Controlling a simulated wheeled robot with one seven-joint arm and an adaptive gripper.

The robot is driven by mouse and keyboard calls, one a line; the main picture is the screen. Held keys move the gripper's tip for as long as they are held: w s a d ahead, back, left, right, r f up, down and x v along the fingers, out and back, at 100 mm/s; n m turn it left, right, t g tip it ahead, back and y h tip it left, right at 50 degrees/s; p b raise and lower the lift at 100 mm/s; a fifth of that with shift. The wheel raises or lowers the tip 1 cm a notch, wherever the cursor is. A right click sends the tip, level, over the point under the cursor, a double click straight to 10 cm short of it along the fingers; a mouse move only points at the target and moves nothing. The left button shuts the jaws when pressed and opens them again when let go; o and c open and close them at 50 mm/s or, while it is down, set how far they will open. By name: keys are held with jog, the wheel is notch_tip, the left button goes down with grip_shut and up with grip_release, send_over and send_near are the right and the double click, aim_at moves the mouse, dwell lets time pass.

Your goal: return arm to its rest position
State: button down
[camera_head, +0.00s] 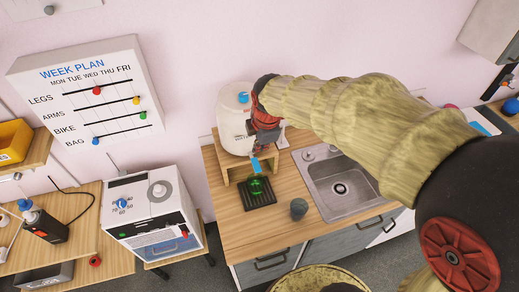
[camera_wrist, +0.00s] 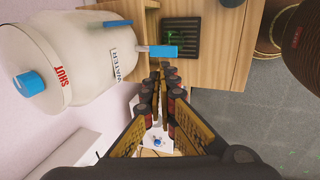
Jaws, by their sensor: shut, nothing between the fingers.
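My arm (camera_head: 345,108) reaches from the right edge across the upper middle of the head view, over the sink side of the counter. My gripper (camera_head: 263,143) hangs at its end, beside the white water container (camera_head: 232,125) and above the counter. In the wrist view the two fingers of my gripper (camera_wrist: 161,80) come together with nothing between them. The water container (camera_wrist: 80,50) stands close on the left there, with its blue tap (camera_wrist: 163,51) just beyond the fingertips. Part of the container is hidden behind my gripper in the head view.
A black slotted tray (camera_head: 258,192) with a green mark lies on the wooden counter (camera_head: 235,225). A grey cup (camera_head: 298,208) stands beside the sink (camera_head: 345,185). A white box appliance (camera_head: 155,212) stands at left. A week-plan board (camera_head: 85,90) is on the wall.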

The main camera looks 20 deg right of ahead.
jog(key=shift+r, duration=0.1)
dwell(0.4)
jog(key=s+d+f+m+t+b, duration=0.1)
jog(key=s+f+m+b, duration=0.2)
jog(key=s+m+b, duration=0.5)
jog(key=s+f+m+t+b, duration=0.1)
jog(key=s+f+m+b, duration=0.2)
jog(key=s+m+b, duration=0.4)
jog(key=s+m, duration=0.3)
jog(key=s, duration=0.3)
jog(key=shift+d+f+b, duration=0.2)
jog(key=shift+d+b, duration=0.15)
jog(key=shift+d, duration=0.05)
